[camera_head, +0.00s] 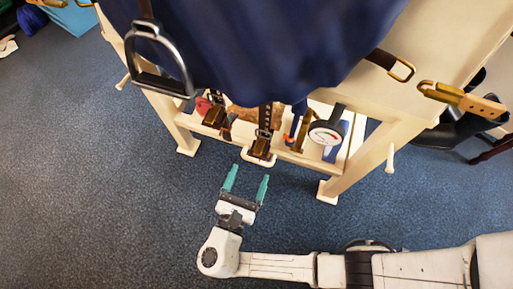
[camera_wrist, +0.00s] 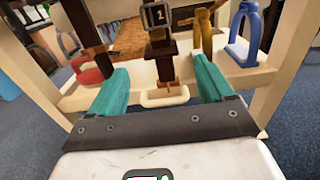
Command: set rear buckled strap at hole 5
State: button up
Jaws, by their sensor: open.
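A dark strap with a row of holes (camera_head: 265,117) hangs from under the blue cloth in the head view. Its lower end meets a brown piece and a cream loop (camera_wrist: 165,97), which stands between my fingertips in the wrist view. I cannot tell which is the rear one, nor which hole is set. My gripper (camera_head: 248,176) is open and empty, with teal fingers just short of the strap's lower end.
A metal stirrup (camera_head: 160,62) hangs at left. Stand legs (camera_head: 353,160) flank the shelf. The floor in front is clear.

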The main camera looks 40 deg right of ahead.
aim_at(259, 151)
jog(key=b+x, duration=0.1)
jog(key=x, duration=0.8)
jog(key=shift+b, duration=0.4)
